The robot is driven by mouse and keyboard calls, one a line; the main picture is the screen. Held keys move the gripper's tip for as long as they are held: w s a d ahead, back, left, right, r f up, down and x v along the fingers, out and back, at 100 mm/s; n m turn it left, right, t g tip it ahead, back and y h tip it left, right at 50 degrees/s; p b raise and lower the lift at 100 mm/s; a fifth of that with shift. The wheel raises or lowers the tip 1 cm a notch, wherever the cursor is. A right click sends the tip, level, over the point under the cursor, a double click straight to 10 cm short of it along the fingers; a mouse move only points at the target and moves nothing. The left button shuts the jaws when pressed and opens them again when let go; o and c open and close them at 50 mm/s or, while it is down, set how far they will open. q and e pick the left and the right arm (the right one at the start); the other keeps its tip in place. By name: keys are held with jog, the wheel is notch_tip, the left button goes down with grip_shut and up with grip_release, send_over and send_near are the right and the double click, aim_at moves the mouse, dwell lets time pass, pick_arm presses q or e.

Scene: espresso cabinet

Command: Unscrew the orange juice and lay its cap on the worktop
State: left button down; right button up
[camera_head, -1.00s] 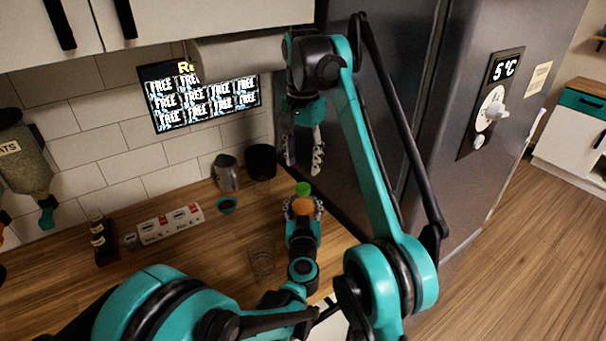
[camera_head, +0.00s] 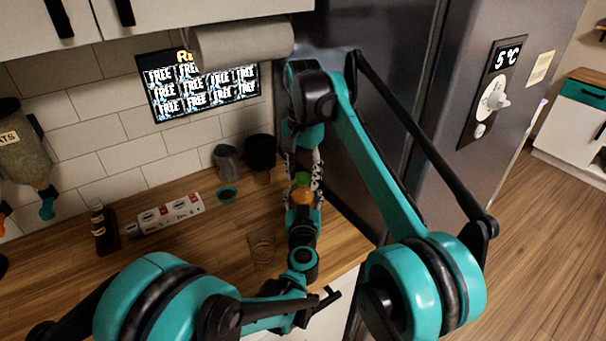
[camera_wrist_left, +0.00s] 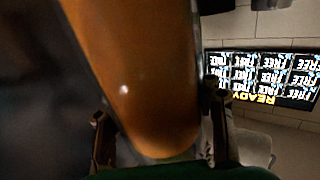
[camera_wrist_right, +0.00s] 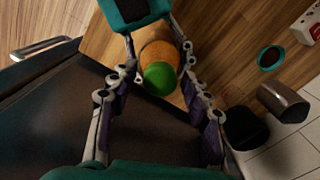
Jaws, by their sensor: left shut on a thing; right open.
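The orange juice bottle (camera_head: 302,196) stands over the worktop near its right end, held by my left gripper (camera_head: 302,205), which is shut on its body. The bottle's orange body (camera_wrist_left: 150,80) fills much of the left wrist view. Its green cap (camera_head: 303,178) is on top. In the right wrist view, the cap (camera_wrist_right: 160,78) and the orange body (camera_wrist_right: 160,53) show between the open fingers of my right gripper (camera_wrist_right: 160,95). My right gripper (camera_head: 303,172) points down from above, its fingers on either side of the cap. I cannot tell whether they touch it.
The wooden worktop (camera_head: 180,245) has bare room left of the bottle. A clear glass (camera_head: 262,250), a teal dish (camera_head: 227,194), a grey jug (camera_head: 227,163), a black container (camera_head: 260,151) and a white box (camera_head: 170,213) stand on it. The fridge (camera_head: 390,130) rises close on the right.

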grip_shut()
jog(key=n, duration=0.6)
jog(key=shift+n, duration=0.4)
jog(key=n, duration=0.6)
jog(key=shift+r, duration=0.1)
jog(key=shift+o, duration=0.5)
grip_release()
